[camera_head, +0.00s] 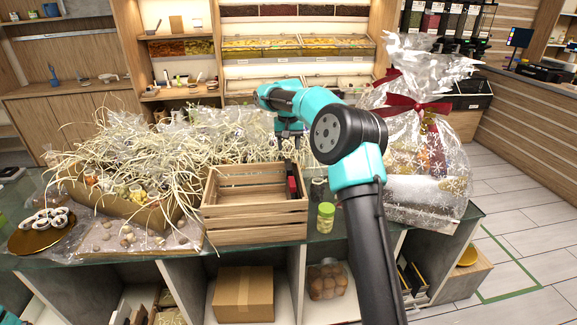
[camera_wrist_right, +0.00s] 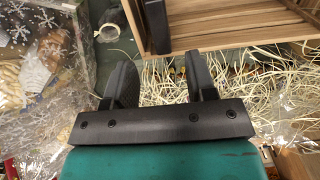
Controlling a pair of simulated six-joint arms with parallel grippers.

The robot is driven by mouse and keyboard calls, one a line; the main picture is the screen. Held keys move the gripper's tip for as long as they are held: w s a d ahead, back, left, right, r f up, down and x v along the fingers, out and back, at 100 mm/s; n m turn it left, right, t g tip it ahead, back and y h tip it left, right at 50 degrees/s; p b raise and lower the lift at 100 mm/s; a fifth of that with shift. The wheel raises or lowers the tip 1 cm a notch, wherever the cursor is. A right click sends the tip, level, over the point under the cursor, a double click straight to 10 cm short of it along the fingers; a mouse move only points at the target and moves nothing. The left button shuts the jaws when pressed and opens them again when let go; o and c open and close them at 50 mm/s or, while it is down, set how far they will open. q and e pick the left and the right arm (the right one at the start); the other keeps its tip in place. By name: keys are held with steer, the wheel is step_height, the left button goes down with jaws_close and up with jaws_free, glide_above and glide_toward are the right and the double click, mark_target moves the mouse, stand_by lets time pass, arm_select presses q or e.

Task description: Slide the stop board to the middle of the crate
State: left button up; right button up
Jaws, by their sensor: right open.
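The wooden slatted crate (camera_head: 255,222) stands on the counter in the middle of the head view; its inside looks empty apart from the right end. A narrow dark piece with a red part (camera_head: 292,185), seemingly the stop board, stands at that right end. In the right wrist view a black upright piece (camera_wrist_right: 155,25) shows at the crate's left edge (camera_wrist_right: 185,28). My right gripper (camera_wrist_right: 162,78) is open and empty, apart from the black piece, over pale straw beyond the crate. My left gripper is out of view.
Pale straw (camera_head: 125,150) and bags crowd the counter left of and behind the crate. A clear snowflake gift bag with a red ribbon (camera_head: 425,150) stands further right. A gold cake board (camera_head: 42,238) lies far left.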

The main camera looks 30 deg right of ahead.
mark_target(289, 163)
step_height(289, 163, down, 9)
steer(key=shift+r, duration=0.1)
stand_by(0.4)
jaws_close()
stand_by(0.4)
